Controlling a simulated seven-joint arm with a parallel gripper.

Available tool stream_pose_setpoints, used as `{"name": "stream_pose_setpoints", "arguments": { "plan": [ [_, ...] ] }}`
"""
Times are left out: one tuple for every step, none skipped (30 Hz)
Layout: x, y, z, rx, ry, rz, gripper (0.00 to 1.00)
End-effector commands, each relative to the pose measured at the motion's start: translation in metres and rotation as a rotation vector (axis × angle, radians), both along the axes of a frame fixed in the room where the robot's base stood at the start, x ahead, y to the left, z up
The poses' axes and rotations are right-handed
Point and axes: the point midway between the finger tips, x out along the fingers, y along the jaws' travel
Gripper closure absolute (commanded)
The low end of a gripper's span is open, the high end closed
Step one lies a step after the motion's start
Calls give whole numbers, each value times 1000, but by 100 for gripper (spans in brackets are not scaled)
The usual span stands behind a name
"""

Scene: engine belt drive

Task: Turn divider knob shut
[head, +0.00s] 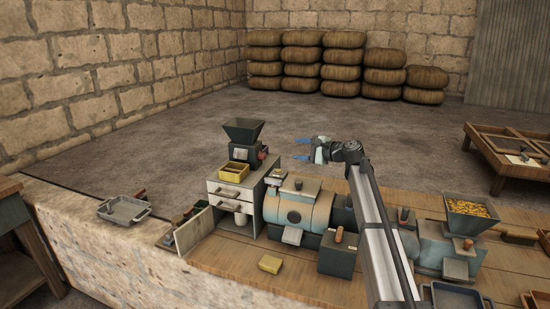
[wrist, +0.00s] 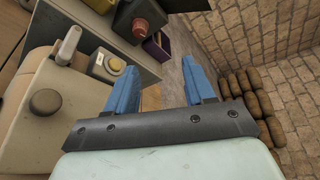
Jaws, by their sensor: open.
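My gripper (head: 302,149) is open and empty, with its blue fingers pointing left above the floor just behind the bench. In the wrist view, the gripper (wrist: 153,65) has a wide gap between its fingers. I cannot tell for sure which part is the divider knob. A red-brown knob (head: 263,153) sits on the right side of the dark hopper machine (head: 242,132), left of my gripper; a reddish knob also shows in the wrist view (wrist: 140,28). Nothing touches the fingers.
The hopper machine stands on a cabinet (head: 238,190) with drawers and an open door. A blue-grey drum machine (head: 300,208) stands below my gripper. A mill with a grain hopper (head: 470,208) is to the right. Stacked sacks (head: 345,62) are far behind; the floor between is clear.

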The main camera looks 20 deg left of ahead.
Motion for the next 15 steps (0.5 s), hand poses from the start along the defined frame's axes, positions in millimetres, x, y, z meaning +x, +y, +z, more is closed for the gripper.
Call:
{"name": "stream_pose_setpoints", "arguments": {
  "plan": [
    [8,2,4,-8,29,8,47],
    [9,2,5,-11,55,11,47],
    [9,3,4,-12,89,16,47],
    [9,4,4,-14,116,17,47],
    [9,4,2,-16,148,20,47],
    [9,5,1,-16,186,21,47],
    [8,5,-1,-17,222,22,47],
    [7,6,-2,-17,254,22,47],
    [6,6,-4,-16,300,21,47],
    [4,6,-5,-17,334,20,47],
    [3,6,-7,-16,365,17,47],
    [0,6,-8,-14,407,15,47],
    [-1,6,-9,-12,435,13,47],
    [-2,6,-9,-8,461,9,47],
    [-3,6,-10,-4,489,6,47]
  ]
}}
